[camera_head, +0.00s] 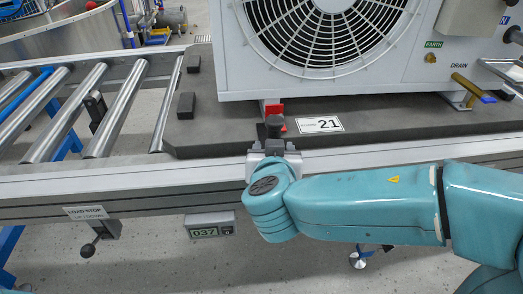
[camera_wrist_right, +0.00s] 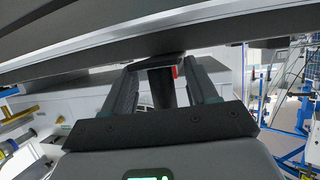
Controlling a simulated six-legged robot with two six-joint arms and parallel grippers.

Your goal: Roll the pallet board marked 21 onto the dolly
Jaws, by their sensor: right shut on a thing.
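The pallet board (camera_head: 205,130) is a dark grey slab with a white label reading 21 (camera_head: 320,124) on its front edge. It lies flat and bears a large white fan unit (camera_head: 420,75). My right gripper (camera_head: 274,146) is at the board's front edge, left of the label, shut on a black upright handle (camera_head: 274,124) beside a red block (camera_head: 274,109). In the right wrist view, the black handle (camera_wrist_right: 162,88) stands between the two fingers of the right gripper (camera_wrist_right: 164,78). No dolly can be made out for certain. My left gripper is not in view.
Bare steel rollers (camera_head: 120,108) in a grey frame lie left of the board. Below the front rail (camera_head: 120,187) hang a labelled stop with a black-knobbed lever (camera_head: 89,248) and a box showing 037 (camera_head: 204,231). Two black blocks (camera_head: 186,105) sit on the board's left end.

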